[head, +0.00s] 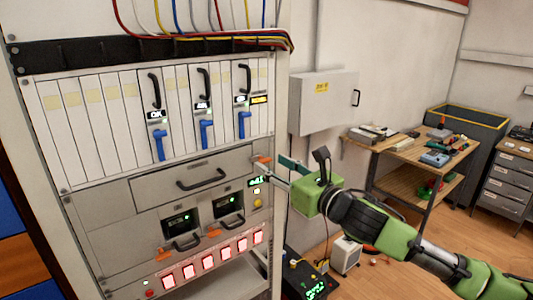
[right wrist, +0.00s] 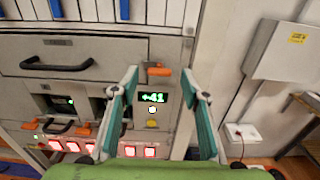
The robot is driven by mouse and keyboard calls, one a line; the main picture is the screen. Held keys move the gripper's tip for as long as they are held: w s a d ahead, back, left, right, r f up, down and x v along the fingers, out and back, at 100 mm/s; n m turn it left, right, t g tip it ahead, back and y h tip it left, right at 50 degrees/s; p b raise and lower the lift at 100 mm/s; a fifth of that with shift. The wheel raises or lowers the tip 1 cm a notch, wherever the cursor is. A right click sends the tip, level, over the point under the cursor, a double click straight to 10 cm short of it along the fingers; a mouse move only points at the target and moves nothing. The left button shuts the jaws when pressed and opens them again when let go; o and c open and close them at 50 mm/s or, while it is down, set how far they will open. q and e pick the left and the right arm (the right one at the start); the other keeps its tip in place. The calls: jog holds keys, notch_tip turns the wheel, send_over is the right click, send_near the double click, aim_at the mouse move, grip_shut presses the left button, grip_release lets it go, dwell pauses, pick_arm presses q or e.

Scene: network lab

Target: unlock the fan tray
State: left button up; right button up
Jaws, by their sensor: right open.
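My right gripper (head: 277,166) is open and empty in front of the rack's right side. In the right wrist view the latch lies between the finger directions, and contact cannot be told. My left gripper is not in view.
Below the latch are a green "+41" display (right wrist: 153,97) and a yellow button (head: 257,204). Two smaller modules with orange levers and a row of lit red switches (head: 209,262) lie lower. A grey wall box (head: 322,100) and a workbench (head: 410,150) stand to the right.

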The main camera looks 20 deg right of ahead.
aim_at(267, 161)
jog(key=shift+p+x, duration=0.45)
jog(key=shift+x, duration=1.4)
jog(key=shift+s, duration=0.1)
jog(key=c, duration=0.9)
jog(key=shift+r, duration=0.1)
